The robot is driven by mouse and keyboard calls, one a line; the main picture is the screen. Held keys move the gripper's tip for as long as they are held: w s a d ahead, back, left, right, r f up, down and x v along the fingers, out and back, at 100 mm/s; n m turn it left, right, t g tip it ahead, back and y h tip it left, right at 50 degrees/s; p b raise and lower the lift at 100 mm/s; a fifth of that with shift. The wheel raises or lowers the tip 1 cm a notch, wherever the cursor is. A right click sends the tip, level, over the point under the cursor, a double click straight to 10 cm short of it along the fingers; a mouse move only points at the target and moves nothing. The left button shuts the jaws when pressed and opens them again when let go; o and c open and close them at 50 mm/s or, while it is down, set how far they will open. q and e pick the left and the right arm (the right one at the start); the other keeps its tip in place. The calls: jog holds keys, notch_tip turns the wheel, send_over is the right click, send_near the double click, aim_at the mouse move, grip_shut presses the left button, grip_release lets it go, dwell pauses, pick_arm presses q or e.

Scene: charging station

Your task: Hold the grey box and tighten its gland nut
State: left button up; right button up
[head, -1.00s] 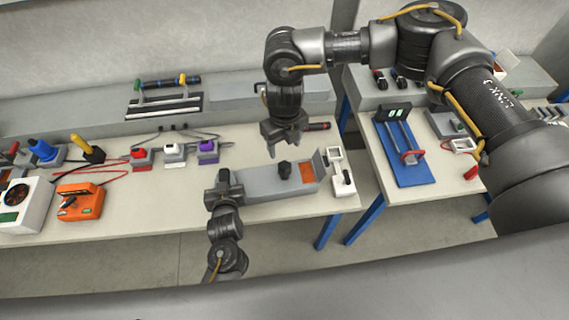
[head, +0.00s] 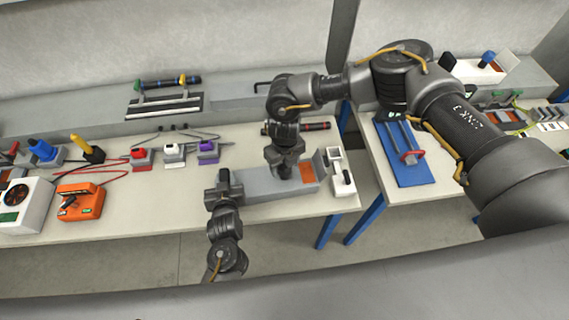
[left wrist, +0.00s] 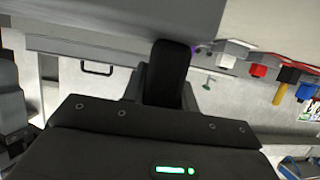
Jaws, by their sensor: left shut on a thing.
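The grey box (head: 255,186) lies on the bench, long side across the head view, with an orange-brown patch at its right part. My left gripper (head: 224,186) is shut on the box's left end. In the left wrist view a dark finger (left wrist: 167,75) stands against the grey box (left wrist: 120,16), which fills the top. My right gripper (head: 285,172) points down over the box's middle, where the dark gland nut sits. The gripper hides the nut, so I cannot tell whether its fingers are around it or closed.
A white fixture (head: 341,172) stands just right of the box, and a dark rod with red (head: 310,126) lies behind. Red, white and purple connectors (head: 174,152) and an orange meter (head: 81,201) are to the left. A blue board (head: 405,152) lies on the right bench.

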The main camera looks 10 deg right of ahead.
jog(key=c, duration=1)
jog(key=shift+o, duration=0.2)
jog(key=shift+m, duration=0.3)
jog(key=m, duration=0.3)
jog(key=shift+m, duration=2.1)
jog(key=o, duration=1)
